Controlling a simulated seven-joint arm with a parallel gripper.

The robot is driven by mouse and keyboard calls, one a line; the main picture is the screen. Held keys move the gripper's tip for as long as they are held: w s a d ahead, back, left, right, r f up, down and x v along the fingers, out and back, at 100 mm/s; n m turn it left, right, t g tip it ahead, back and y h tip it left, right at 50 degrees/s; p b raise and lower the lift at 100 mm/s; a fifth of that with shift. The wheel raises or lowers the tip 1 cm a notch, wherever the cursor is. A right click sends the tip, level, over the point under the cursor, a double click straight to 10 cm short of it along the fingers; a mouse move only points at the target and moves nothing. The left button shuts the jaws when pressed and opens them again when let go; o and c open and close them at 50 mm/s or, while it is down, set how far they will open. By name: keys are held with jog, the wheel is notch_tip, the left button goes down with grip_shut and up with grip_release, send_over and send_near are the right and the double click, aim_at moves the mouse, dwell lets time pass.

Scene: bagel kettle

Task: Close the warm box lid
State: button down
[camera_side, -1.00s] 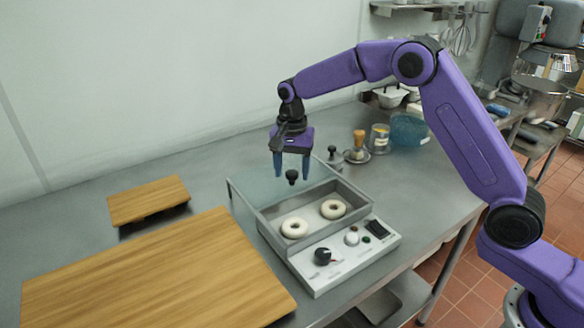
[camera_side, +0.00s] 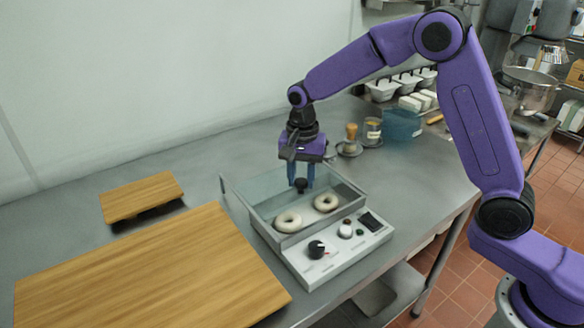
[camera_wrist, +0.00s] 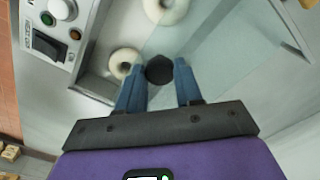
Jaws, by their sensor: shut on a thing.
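The warm box (camera_side: 345,182) is a grey metal box with a control panel on its front; two pale bagels (camera_side: 288,221) lie inside, and they also show in the wrist view (camera_wrist: 122,63). Its clear glass lid (camera_side: 240,183) is raised at a slant at the back of the box and is hard to make out. The lid's black knob (camera_side: 300,187) sits between my fingertips, and it shows in the wrist view (camera_wrist: 159,69). My gripper (camera_side: 301,180) points down and is shut on the knob, above the rear part of the box.
A large wooden board (camera_side: 140,275) and a small one (camera_side: 141,195) lie to the left. A brush in a holder (camera_side: 350,140), a small jar (camera_side: 373,130) and a blue tub (camera_side: 402,124) stand behind to the right. White trays (camera_side: 400,82) are further back.

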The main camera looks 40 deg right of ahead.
jog(key=s, duration=0.7)
jog(key=shift+s, duration=0.4)
jog(key=shift+a, duration=0.1)
jog(key=c, duration=0.7)
grip_release()
jog(key=shift+s, duration=0.15)
jog(key=shift+c, duration=0.2)
jog(key=shift+r, duration=0.1)
notch_tip(320, 180, up, 17)
jog(key=shift+r, duration=0.15)
